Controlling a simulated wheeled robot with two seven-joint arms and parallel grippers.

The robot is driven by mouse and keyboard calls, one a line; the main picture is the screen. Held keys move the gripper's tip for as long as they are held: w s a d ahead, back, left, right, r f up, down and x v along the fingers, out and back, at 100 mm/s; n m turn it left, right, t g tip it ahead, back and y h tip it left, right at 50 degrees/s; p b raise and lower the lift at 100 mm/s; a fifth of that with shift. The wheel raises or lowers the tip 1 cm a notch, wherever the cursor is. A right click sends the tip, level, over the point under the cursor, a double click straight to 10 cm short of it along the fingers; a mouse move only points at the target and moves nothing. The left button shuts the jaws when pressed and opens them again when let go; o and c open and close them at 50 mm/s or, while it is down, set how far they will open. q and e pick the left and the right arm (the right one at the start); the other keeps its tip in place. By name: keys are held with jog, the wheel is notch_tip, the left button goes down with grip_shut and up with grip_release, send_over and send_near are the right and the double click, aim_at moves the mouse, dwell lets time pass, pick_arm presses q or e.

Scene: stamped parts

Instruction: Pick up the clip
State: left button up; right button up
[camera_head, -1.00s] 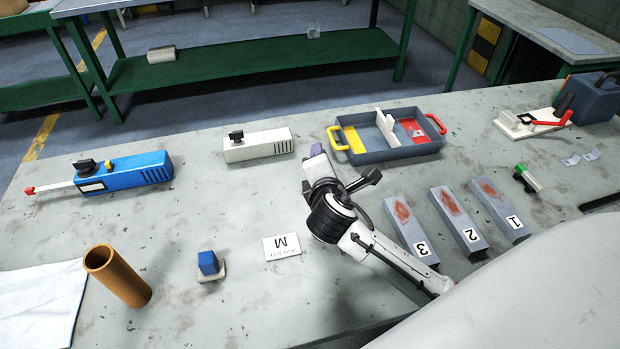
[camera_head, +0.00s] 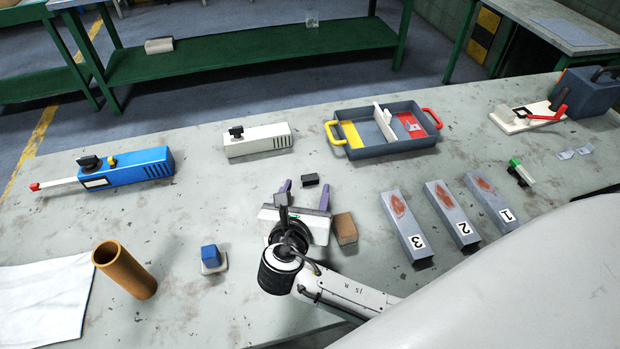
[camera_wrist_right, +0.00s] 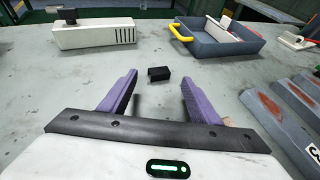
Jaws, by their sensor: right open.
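The clip looks like a small black piece (camera_head: 310,180) lying on the grey table; it also shows in the right wrist view (camera_wrist_right: 158,74). My right gripper (camera_head: 305,188) has two purple fingers, spread open and empty. In the right wrist view its fingertips (camera_wrist_right: 156,78) point toward the clip, which shows between them and a little beyond. I see no contact with the clip. My left gripper is not in view.
A brown block (camera_head: 345,229) lies close beside the right finger. Numbered grey bars (camera_head: 403,225) lie to the right. A grey tray with red and yellow handles (camera_head: 385,150) and a white box (camera_head: 258,141) stand behind. A brown tube (camera_head: 125,270) stands at left.

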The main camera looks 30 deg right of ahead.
aim_at(310, 178)
jog(key=x, duration=0.5)
jog(key=c, duration=1.1)
